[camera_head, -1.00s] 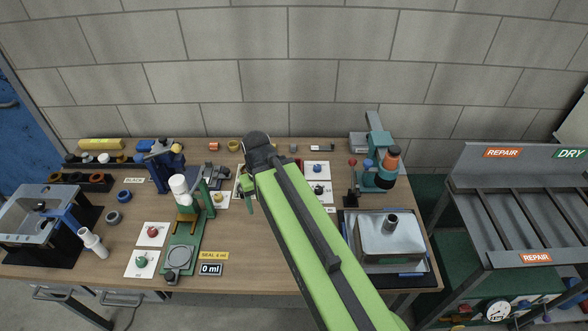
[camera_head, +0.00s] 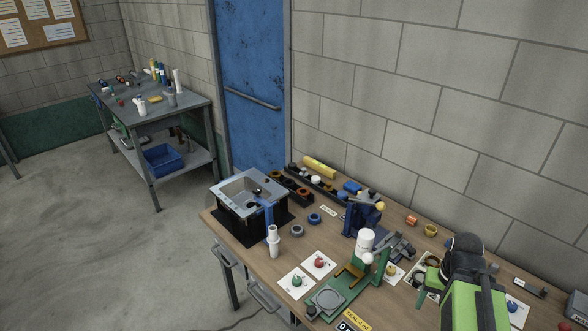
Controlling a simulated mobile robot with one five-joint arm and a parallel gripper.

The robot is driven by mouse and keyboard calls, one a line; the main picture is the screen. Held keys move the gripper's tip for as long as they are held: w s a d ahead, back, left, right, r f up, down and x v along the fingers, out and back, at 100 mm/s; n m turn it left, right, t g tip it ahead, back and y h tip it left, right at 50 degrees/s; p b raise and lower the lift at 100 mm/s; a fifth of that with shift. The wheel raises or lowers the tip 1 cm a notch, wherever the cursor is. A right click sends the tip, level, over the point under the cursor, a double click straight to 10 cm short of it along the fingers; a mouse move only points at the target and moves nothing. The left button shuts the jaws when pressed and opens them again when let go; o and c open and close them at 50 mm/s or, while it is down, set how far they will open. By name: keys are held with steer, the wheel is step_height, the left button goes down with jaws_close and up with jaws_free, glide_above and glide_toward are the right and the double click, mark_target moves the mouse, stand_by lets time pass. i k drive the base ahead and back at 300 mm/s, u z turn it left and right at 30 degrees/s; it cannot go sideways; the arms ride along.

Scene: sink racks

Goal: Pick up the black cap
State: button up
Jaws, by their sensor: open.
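My gripper (camera_head: 428,287) is at the lower right, over the right part of the wooden table, mostly hidden by my green and black arm. It is open, and nothing shows held in it. A small dark round piece (camera_head: 292,168) sits at the left end of the black rail at the back of the table; it may be the black cap, but it is too small to tell. A small label (camera_head: 328,210), which reads BLACK in the earlier view, lies in front of the black holder (camera_head: 291,188). My gripper is well to the right of these.
A grey sink unit (camera_head: 228,190) stands at the table's left corner, with a white bottle (camera_head: 273,241) beside it. A blue press (camera_head: 364,219) and a green stand (camera_head: 327,300) fill the middle.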

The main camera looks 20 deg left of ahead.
mark_target(292, 165)
steer(key=z, duration=0.05)
steer(key=k, duration=0.55)
steer(key=u, duration=2.2)
steer(key=k, duration=0.7)
steer(key=z, duration=0.75)
steer(key=i, duration=1.5)
steer(key=u, duration=0.3)
